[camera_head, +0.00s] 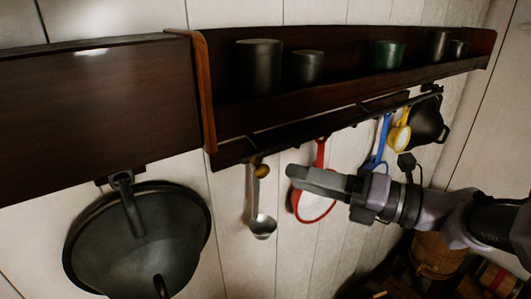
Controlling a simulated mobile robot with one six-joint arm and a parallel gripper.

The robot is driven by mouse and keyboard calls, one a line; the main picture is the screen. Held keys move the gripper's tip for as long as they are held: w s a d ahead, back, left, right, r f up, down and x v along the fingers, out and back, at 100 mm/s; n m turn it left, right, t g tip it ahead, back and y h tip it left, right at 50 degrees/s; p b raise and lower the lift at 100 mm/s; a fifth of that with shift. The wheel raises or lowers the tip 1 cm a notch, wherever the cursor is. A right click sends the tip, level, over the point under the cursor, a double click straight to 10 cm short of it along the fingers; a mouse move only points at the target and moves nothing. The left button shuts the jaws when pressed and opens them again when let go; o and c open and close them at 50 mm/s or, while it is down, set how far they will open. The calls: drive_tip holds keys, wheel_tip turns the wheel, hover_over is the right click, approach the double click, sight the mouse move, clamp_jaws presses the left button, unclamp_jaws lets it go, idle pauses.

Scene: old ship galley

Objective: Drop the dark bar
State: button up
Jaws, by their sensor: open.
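My gripper (318,180) is at the middle right, pointing left, in front of the white wall and below the shelf. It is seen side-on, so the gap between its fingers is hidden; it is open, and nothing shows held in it. No loose dark bar can be made out. A thin dark rail (345,120) runs along under the shelf, above my gripper and apart from it in the picture.
The dark wooden shelf (310,110) holds dark cups and a green cup (386,54). Below hang a ladle (262,226), a red-rimmed strainer (313,208), blue and yellow utensils and a black pot (427,124). A large dark pan (137,240) hangs left. A barrel (434,256) stands lower right.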

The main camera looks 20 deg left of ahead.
drive_tip(key=a, duration=0.3)
drive_tip(key=w+a+p, duration=0.1)
drive_tip(key=a, duration=0.7)
drive_tip(key=shift+w+a, duration=0.2)
drive_tip(key=shift+w, duration=0.15)
drive_tip(key=shift+d, duration=0.1)
clamp_jaws()
drive_tip(key=shift+f, duration=0.1)
idle(0.4)
